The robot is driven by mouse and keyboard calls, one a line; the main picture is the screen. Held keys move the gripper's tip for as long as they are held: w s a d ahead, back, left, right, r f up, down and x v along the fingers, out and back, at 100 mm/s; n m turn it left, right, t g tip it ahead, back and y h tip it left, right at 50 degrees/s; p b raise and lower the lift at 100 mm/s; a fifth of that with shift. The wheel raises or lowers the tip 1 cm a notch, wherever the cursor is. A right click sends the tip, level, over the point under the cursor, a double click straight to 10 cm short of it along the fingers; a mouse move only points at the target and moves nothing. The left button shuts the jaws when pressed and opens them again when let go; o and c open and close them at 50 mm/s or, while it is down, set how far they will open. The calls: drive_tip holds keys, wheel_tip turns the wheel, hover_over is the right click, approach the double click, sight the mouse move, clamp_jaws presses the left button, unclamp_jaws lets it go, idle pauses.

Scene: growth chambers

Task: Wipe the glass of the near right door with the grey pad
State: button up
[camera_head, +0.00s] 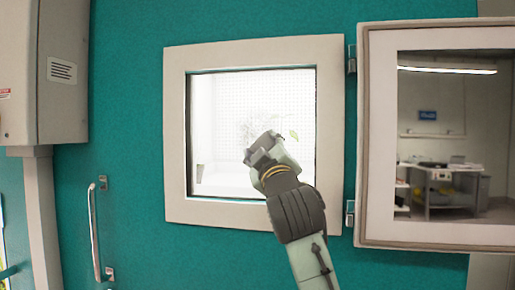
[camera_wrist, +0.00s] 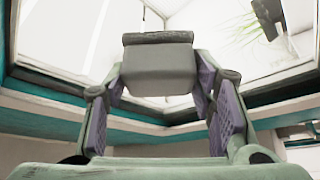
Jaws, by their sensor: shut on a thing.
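My gripper (camera_wrist: 160,80) is shut on the grey pad (camera_wrist: 158,66), held between its two purple-lined fingers in the wrist view. In the head view my gripper (camera_head: 262,150) is in front of a white-framed bright opening (camera_head: 180,130). The pad cannot be clearly told apart there. A pale-framed door (camera_head: 379,150) with hinges on its left side is at the right, its glass (camera_head: 450,100) showing a room with a lamp and benches. My gripper is left of this door glass and apart from it in the picture. I cannot tell whether the pad touches anything.
A bright interior with a grid back and a green leaf (camera_head: 294,135) shows in the opening. Metal hinges (camera_head: 351,60) stand between opening and door. A door handle (camera_head: 97,230) sticks out on the teal wall (camera_head: 130,150). A grey cabinet (camera_head: 62,70) hangs at upper left.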

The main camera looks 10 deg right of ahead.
drive_tip(key=shift+w+a+r+p, duration=0.3)
drive_tip(key=shift+w+a+p, duration=0.1)
drive_tip(key=shift+a, duration=0.9)
drive_tip(key=shift+w+a+r+p, duration=0.25)
drive_tip(key=shift+w+a+p, duration=0.15)
drive_tip(key=shift+a, duration=0.85)
drive_tip(key=shift+w+a+r+p, duration=0.3)
drive_tip(key=shift+w+a, duration=0.15)
drive_tip(key=shift+a, duration=0.85)
drive_tip(key=shift+r+p, duration=0.7)
drive_tip(key=shift+r, duration=0.2)
drive_tip(key=shift+s+d, duration=0.6)
drive_tip(key=shift+d, duration=1.25)
drive_tip(key=shift+s+d, duration=0.6)
drive_tip(key=shift+d, duration=1.2)
drive_tip(key=shift+s+d, duration=0.6)
drive_tip(key=shift+d, duration=1.25)
drive_tip(key=shift+r, duration=0.85)
drive_tip(key=shift+w+a, duration=0.6)
drive_tip(key=shift+a, duration=1.25)
drive_tip(key=shift+w+a, duration=0.65)
drive_tip(key=shift+a, duration=1.2)
drive_tip(key=shift+w+a, duration=0.6)
drive_tip(key=shift+a, duration=1.25)
